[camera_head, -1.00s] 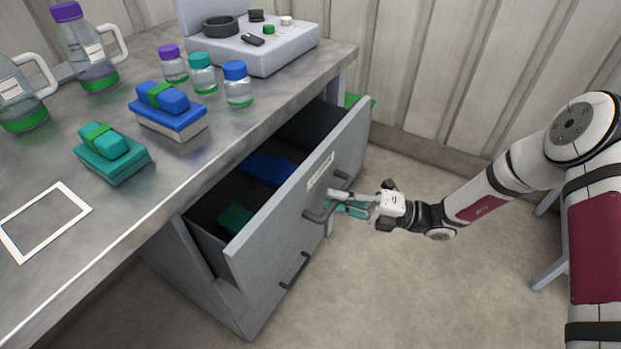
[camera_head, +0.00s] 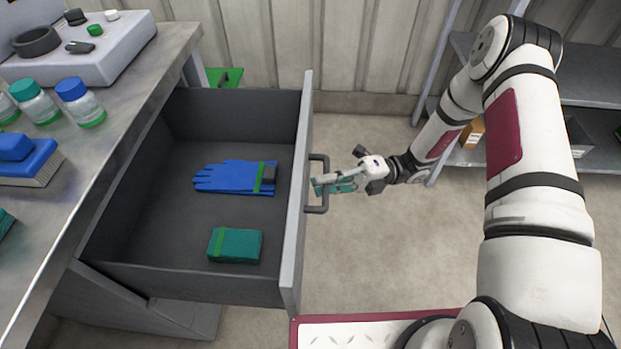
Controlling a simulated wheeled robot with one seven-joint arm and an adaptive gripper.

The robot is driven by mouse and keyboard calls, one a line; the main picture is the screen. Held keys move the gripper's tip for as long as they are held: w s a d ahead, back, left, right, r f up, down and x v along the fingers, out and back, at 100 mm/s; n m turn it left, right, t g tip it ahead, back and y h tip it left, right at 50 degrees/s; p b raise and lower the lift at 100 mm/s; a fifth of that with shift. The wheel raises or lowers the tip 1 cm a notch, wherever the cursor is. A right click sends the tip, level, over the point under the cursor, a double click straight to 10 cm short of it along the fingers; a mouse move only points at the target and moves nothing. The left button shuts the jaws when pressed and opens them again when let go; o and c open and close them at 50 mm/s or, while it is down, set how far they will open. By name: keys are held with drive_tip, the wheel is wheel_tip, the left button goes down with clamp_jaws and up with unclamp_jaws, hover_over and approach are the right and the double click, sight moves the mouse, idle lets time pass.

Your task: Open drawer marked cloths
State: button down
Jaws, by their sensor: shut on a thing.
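The grey drawer (camera_head: 130,190) under the bench stands pulled far out, with its inside in full view. Its front panel (camera_head: 297,200) is seen nearly edge-on, so its label cannot be read. My gripper (camera_head: 320,187) is shut on the drawer's dark bar handle (camera_head: 318,208), on the outer side of the panel. Inside the drawer lie blue gloves (camera_head: 225,178) with a green band and a dark piece at one end. A folded teal cloth (camera_head: 243,245) with a green band lies nearer the front of the picture.
A shelf rack (camera_head: 590,85) stands at the right. The floor (camera_head: 370,260) beyond the drawer is clear.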

drive_tip(key=shift+d, duration=0.25)
drive_tip(key=c, duration=1.7)
unclamp_jaws()
drive_tip(key=shift+o, duration=0.2)
drive_tip(key=v, duration=1.2)
